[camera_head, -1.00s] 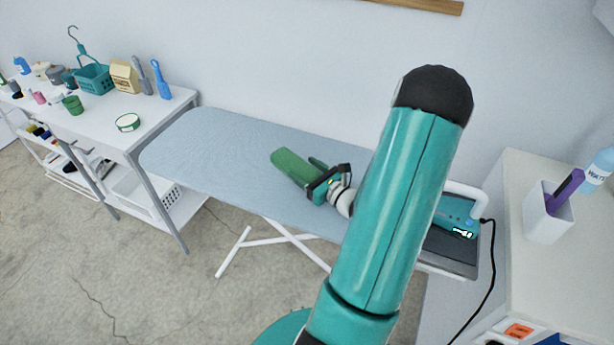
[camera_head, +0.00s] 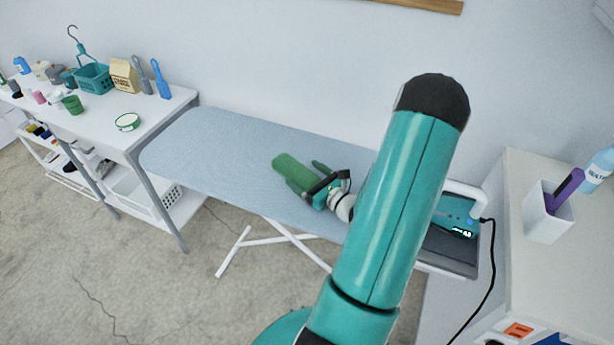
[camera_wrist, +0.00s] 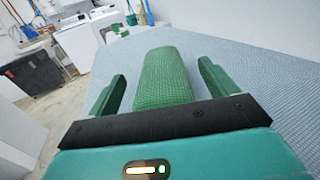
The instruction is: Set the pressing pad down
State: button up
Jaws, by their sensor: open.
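The pressing pad is a green, rounded, textured block (camera_head: 291,168) on the blue-grey ironing board (camera_head: 220,150). In the wrist view the pad (camera_wrist: 164,75) lies between my two green fingers, with a visible gap on each side. My gripper (camera_head: 307,176) is open around the near end of the pad, low over the board. The wrist view also shows my gripper (camera_wrist: 160,88) with its fingers spread. The pad's near end is hidden behind the dark edge of my gripper, and its underside is not visible.
A teal iron (camera_head: 455,215) stands on the board's right end, with a black cord. A white table (camera_head: 100,125) with bottles, a basket and cups is at left. A white cabinet (camera_head: 580,270) with a pen holder (camera_head: 548,215) is at right. The board's left part is clear.

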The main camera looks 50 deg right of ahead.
jog(key=s, duration=0.4)
jog(key=s+a, duration=0.1)
jog(key=s, duration=0.7)
jog(key=shift+a, duration=0.15)
jog(key=shift+r, duration=0.1)
jog(key=w+a+r+n+y, duration=0.2)
jog(key=w+a+n+y, duration=0.1)
jog(key=w+a+r+n+y, duration=0.1)
jog(key=a, duration=0.1)
jog(key=shift+w+r+n+g+y, duration=0.15)
jog(key=shift+w+n+g+y, duration=0.15)
jog(key=shift+g+y, duration=0.1)
jog(key=w+a+r+n+g+y, duration=0.2)
jog(key=a+r+n+g+y, duration=0.3)
jog(key=a+n, duration=0.4)
jog(key=w+a+r+n+g+y, duration=0.2)
jog(key=a+n+g, duration=0.4)
jog(key=a, duration=0.4)
jog(key=s+a+r+n+h, duration=0.4)
jog(key=a+r+n+h, duration=0.6)
jog(key=n, duration=0.7)
notch_tip(320, 180, up, 4)
jog(key=shift+s+a+f+n+g, duration=0.15)
jog(key=shift+a+f+n+g, duration=0.05)
jog(key=shift+a+n+g, duration=0.15)
jog(key=shift+c, duration=0.5)
